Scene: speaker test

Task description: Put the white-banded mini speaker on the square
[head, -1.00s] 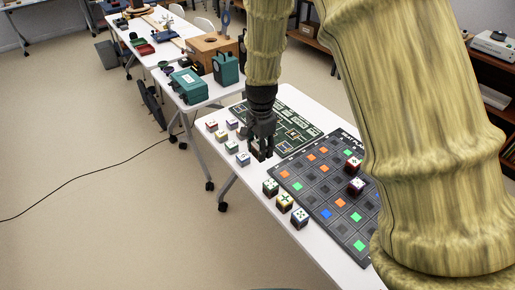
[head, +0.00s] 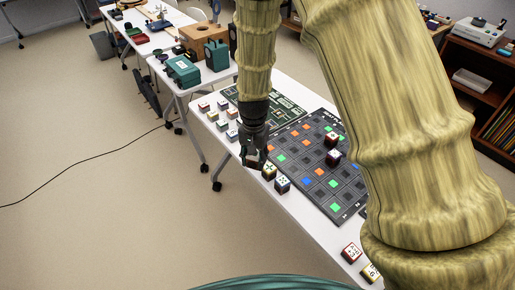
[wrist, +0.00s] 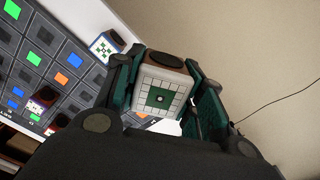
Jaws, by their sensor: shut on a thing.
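My gripper (head: 254,160) is shut on a small cube-shaped speaker, low by the table's near left edge. In the wrist view the held mini speaker (wrist: 160,88) sits between the fingers, with a pale body, a dark round patch on top and a green-and-white gridded face. The dark board (head: 300,150) has rows of grey, orange, green and blue squares; I cannot tell which is the task's square. Two similar cubes stand on it, a red-dark one (head: 333,139) and another (head: 333,156).
Cubes with crosses stand close right of my gripper, one yellowish (head: 269,170) and one bluish (head: 282,184). Several more (head: 222,125) stand left of the green circuit-like board (head: 275,112). Two cubes (head: 351,252) are at the near right. The white table (head: 300,207) is bare between.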

